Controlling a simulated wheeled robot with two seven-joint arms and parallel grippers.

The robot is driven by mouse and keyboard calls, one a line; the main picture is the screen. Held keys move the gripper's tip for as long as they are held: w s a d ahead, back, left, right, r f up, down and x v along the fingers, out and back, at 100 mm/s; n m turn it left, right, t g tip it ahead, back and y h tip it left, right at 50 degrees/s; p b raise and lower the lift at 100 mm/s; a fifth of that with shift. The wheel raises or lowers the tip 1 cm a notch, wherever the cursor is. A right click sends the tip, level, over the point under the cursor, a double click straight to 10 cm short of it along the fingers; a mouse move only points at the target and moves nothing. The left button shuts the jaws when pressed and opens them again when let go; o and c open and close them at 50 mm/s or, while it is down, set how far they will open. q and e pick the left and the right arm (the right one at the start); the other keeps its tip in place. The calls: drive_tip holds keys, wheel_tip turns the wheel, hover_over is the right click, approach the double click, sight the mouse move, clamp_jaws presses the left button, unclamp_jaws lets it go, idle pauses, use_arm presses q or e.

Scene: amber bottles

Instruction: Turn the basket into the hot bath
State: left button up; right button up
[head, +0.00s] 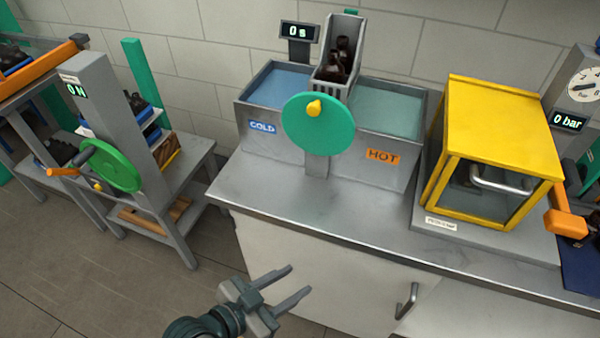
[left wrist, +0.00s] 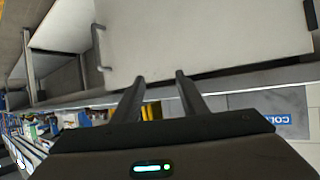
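The basket (head: 325,71) is a grey metal holder with dark amber bottles (head: 339,60) in it. It stands raised between the two baths, tilted slightly. The hot bath (head: 388,107) with greenish water is on the right, above an orange HOT label (head: 382,155). The cold bath (head: 275,88) with blue water is on the left. A green disc (head: 318,130) with a yellow knob (head: 314,108) is mounted in front of the basket. My left gripper (head: 299,281) is open and empty, low in front of the counter, well apart from the disc. My right gripper is not seen.
A display reading 0 s (head: 299,31) stands behind the baths. A yellow-framed cabinet (head: 503,125) stands right on the counter (head: 310,215). A grey stand with a green wheel (head: 113,167) is at left. The counter front has a door handle (head: 407,300).

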use_arm(q)
drive_tip(key=d+r+m+t+h, duration=0.1)
drive_tip(key=d+r+t+h, duration=0.2)
drive_tip(key=r, duration=0.6)
drive_tip(key=d+r+m+t+h, duration=0.1)
drive_tip(key=d+r+m+h, duration=0.2)
drive_tip(key=r, duration=0.6)
drive_tip(key=w+a+r+n+t+y, duration=0.2)
drive_tip(key=w+a+n+t+y, duration=0.4)
drive_tip(key=a+n+t+y, duration=0.1)
drive_tip(key=n+t+y, duration=0.1)
drive_tip(key=n, duration=0.1)
drive_tip(key=shift+w+a+r+n, duration=0.15)
drive_tip(key=shift+a+r+n, duration=0.05)
drive_tip(key=shift+a+n, duration=0.2)
drive_tip(key=shift+d, duration=0.1)
drive_tip(key=p, duration=0.4)
approach(313, 112)
drive_tip(key=x, duration=0.8)
drive_tip(key=shift+w+d+r, duration=0.1)
drive_tip(key=shift+w+r, duration=0.05)
drive_tip(key=shift+w, duration=0.2)
